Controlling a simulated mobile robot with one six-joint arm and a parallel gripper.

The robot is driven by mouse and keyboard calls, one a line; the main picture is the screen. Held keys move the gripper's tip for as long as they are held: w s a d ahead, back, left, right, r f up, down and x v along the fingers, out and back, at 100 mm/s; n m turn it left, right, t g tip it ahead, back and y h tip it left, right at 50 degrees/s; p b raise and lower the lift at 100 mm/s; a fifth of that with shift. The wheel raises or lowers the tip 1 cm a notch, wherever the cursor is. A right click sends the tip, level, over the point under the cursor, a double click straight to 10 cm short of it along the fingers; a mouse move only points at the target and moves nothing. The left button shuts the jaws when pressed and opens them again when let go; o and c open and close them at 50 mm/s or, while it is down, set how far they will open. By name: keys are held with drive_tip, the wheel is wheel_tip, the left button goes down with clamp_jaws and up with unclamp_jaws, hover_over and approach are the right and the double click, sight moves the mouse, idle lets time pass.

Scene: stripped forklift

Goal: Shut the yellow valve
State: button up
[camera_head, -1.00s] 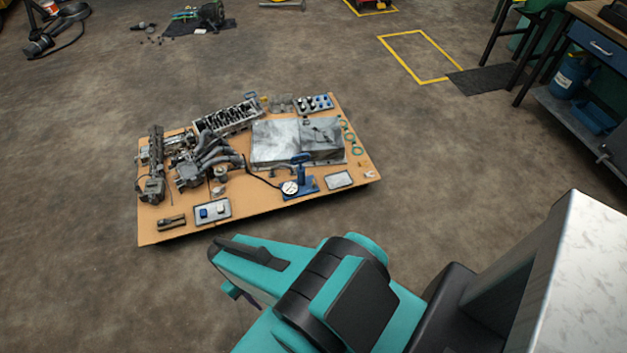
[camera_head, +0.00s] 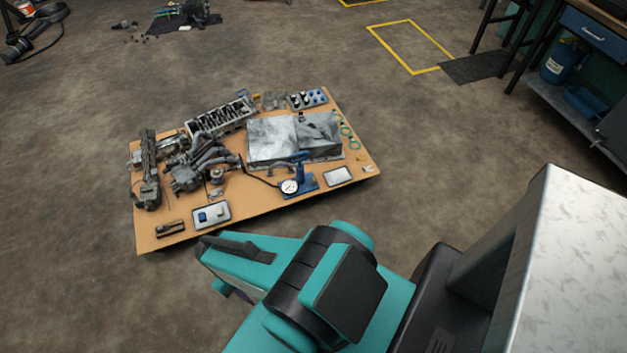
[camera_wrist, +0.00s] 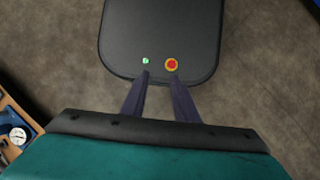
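I cannot make out a yellow valve in either view. My gripper (camera_wrist: 160,75) shows in the wrist view as two dark purple fingers with a clear gap between their tips, and nothing is held between them. In the head view my teal and black arm reaches toward the lower left, in front of the parts board, and the fingertips cannot be seen clearly there.
A brown board (camera_head: 160,235) with engine parts, a grey metal cover (camera_head: 270,138) and a blue stand with a dial gauge (camera_head: 289,186) lies ahead. A workbench (camera_head: 600,40) stands at the upper right. Concrete floor (camera_head: 60,190) is open left of the board.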

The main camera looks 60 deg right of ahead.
drive_tip(key=w+d+f+m+t+h+b, duration=0.1)
drive_tip(key=w+d+f+m+t+b, duration=0.3)
drive_tip(key=w+d+f+b, duration=0.95)
drive_tip(key=w+d+f+m+t+h+b, duration=0.1)
drive_tip(key=w+d+f+t+h+b, duration=0.15)
drive_tip(key=d+f+b, duration=0.55)
drive_tip(key=w+d+f+m+t+h+b, duration=0.1)
drive_tip(key=w+d+f+t+b, duration=0.3)
drive_tip(key=d, duration=0.7)
drive_tip(key=d+f+m+t+h+b, duration=0.1)
drive_tip(key=d+f+t+h+b, duration=0.15)
drive_tip(key=d+b, duration=0.5)
drive_tip(key=d+f+t+h+b, duration=0.15)
drive_tip(key=d+f+b, duration=0.25)
drive_tip(key=d, duration=0.6)
drive_tip(key=s+d+f+t+h+b, duration=0.2)
drive_tip(key=s+d+t+b, duration=0.3)
drive_tip(key=s+d+b, duration=0.5)
drive_tip(key=shift+d+f+b, duration=0.7)
drive_tip(key=shift+d+b, duration=0.35)
drive_tip(key=shift+b, duration=0.85)
drive_tip(key=shift+t, duration=0.25)
